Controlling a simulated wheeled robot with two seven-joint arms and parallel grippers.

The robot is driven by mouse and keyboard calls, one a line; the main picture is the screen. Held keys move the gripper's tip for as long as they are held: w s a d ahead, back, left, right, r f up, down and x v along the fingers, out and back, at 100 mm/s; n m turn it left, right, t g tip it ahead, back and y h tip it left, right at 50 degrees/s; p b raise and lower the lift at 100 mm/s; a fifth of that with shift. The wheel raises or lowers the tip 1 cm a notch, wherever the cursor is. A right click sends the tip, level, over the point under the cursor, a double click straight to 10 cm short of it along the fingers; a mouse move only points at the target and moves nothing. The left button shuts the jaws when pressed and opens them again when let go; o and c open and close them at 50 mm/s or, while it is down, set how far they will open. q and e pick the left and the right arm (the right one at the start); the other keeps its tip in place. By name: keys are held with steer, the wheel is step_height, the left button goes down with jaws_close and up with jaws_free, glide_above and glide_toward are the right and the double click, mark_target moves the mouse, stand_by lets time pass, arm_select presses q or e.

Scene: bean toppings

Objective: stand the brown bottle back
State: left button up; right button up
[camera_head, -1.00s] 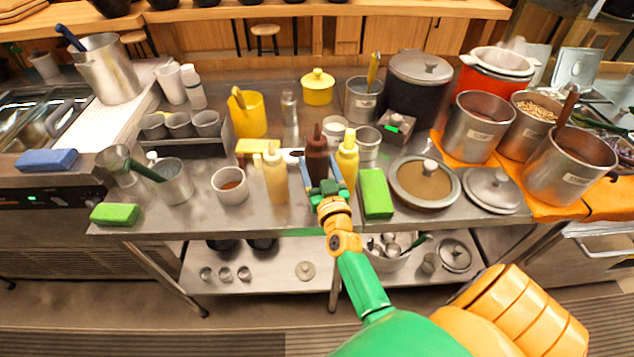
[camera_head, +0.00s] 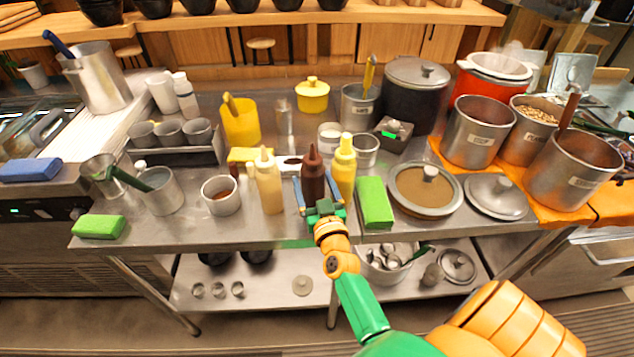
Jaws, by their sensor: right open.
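The brown bottle (camera_head: 313,172) stands upright on the steel counter (camera_head: 255,232), between a cream bottle (camera_head: 268,185) on its left and a yellow bottle (camera_head: 343,168) on its right. My right gripper (camera_head: 320,197) is in front of the brown bottle, low near the counter's front edge. Its blue fingers are spread, one on each side of the bottle's lower part. The bottle's base is hidden behind the gripper, and I cannot tell whether the fingers touch it. My left gripper is out of view.
A green sponge (camera_head: 374,203) lies close to the right of the yellow bottle. A grey bowl (camera_head: 221,195) stands left of the cream bottle. A lidded pan (camera_head: 424,190) and steel pots (camera_head: 478,133) fill the right. Free counter shows along the front edge.

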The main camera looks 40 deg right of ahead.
steer(key=p+v, duration=0.2)
steer(key=v, duration=1)
steer(key=shift+p, duration=0.4)
steer(key=shift+d, duration=0.1)
